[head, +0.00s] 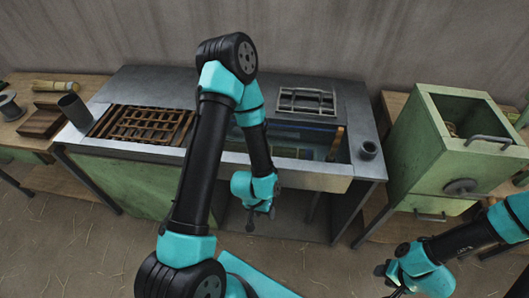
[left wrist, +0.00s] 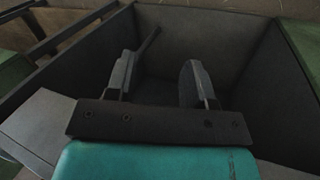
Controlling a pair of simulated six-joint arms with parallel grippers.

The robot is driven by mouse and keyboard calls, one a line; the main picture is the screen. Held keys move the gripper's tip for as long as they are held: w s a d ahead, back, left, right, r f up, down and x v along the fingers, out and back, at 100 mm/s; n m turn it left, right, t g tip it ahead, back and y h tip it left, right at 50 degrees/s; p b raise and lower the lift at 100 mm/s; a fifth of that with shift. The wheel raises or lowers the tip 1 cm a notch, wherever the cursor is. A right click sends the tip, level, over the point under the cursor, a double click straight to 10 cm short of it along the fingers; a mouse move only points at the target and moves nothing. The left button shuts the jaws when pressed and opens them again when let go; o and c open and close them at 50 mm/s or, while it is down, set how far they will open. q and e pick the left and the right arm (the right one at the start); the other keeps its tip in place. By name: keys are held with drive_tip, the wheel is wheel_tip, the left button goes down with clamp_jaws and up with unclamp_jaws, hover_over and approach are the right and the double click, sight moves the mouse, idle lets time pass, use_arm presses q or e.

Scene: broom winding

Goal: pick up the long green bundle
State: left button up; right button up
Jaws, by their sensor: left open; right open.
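A short yellow-green bundle (head: 55,86) lies on the left-hand table. I cannot tell whether it is the long green bundle; no long green bundle shows clearly. A tan upright piece (head: 336,143) stands at the right end of the sunken basin in the middle bench. My left gripper (head: 261,217) is open and hangs just in front of that bench's front edge. In the left wrist view its fingers (left wrist: 158,84) are apart with nothing between them, against a dark walled space. My right gripper (head: 387,280) is open and empty, low at the right, over the floor.
The middle bench (head: 150,82) carries a brown slatted grate (head: 143,124), a grey rack (head: 307,101) and a small dark cup (head: 369,149). A green open-topped box (head: 437,153) stands at the right. My left arm hides part of the bench. A dark cylinder (head: 74,108) stands at the left.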

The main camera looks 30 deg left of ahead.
use_arm(q)
drive_tip(key=shift+o, duration=0.5)
drive_tip(key=o, duration=0.6)
